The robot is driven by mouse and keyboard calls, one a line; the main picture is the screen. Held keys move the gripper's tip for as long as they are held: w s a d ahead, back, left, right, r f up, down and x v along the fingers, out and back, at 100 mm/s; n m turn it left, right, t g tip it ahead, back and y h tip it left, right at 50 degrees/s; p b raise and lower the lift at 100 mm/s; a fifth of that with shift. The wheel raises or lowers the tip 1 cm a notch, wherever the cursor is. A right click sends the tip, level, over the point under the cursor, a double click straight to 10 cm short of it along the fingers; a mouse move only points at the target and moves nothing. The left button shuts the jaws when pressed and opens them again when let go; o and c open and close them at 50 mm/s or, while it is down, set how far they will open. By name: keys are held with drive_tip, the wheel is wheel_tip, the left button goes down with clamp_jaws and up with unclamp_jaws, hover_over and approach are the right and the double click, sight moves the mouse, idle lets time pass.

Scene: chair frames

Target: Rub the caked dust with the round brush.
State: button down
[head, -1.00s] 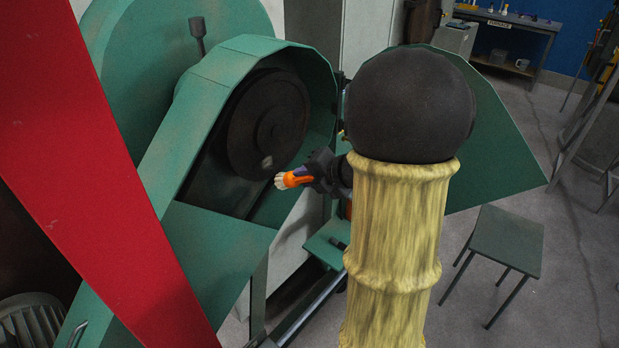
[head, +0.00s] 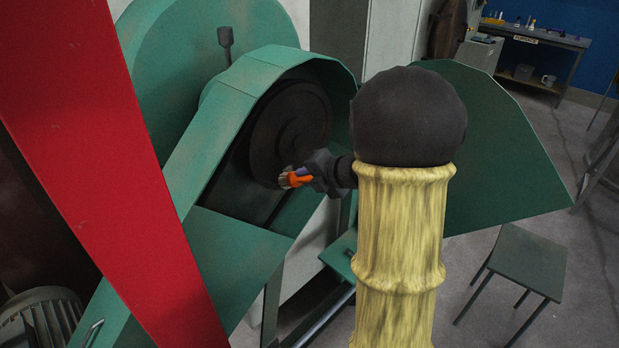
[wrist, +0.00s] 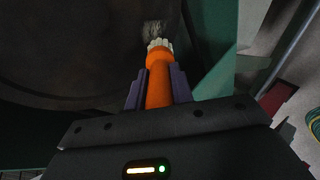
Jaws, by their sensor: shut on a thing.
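My gripper (head: 304,178) is shut on the round brush (head: 297,180), which has an orange handle and pale bristles. The brush (wrist: 159,80) points away from my gripper (wrist: 158,88) in the wrist view. The caked dust (wrist: 153,28) is a small grey patch on the dark round wheel (head: 287,125) inside the green housing. In the wrist view the bristle tips are at the patch's lower edge; I cannot tell whether they touch it. In the head view the patch is not clearly seen apart from the brush tip.
The green housing (head: 185,155) surrounds the wheel, with its open cover (head: 500,150) to the right. A red beam (head: 95,160) crosses the left foreground. A small green stool (head: 520,262) stands on the floor at right. A workbench (head: 535,45) is at the back.

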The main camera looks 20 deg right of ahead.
drive_tip(key=shift+w+a, duration=0.15)
drive_tip(key=shift+w, duration=0.15)
idle(0.5)
idle(0.3)
drive_tip(key=shift+w+d+p, duration=0.2)
drive_tip(key=shift+d, duration=0.3)
drive_tip(key=shift+w+d+p, duration=0.2)
drive_tip(key=shift+d, duration=0.3)
drive_tip(key=shift+w+d+p, duration=0.2)
drive_tip(key=shift+d, duration=0.25)
drive_tip(key=shift+w+d+p, duration=0.15)
drive_tip(key=shift+w+d, duration=0.05)
drive_tip(key=shift+d, duration=0.25)
drive_tip(key=shift+s+a+b, duration=0.2)
drive_tip(key=shift+a, duration=0.3)
drive_tip(key=shift+s+a+b, duration=0.2)
drive_tip(key=shift+a, duration=0.25)
drive_tip(key=shift+a, duration=0.1)
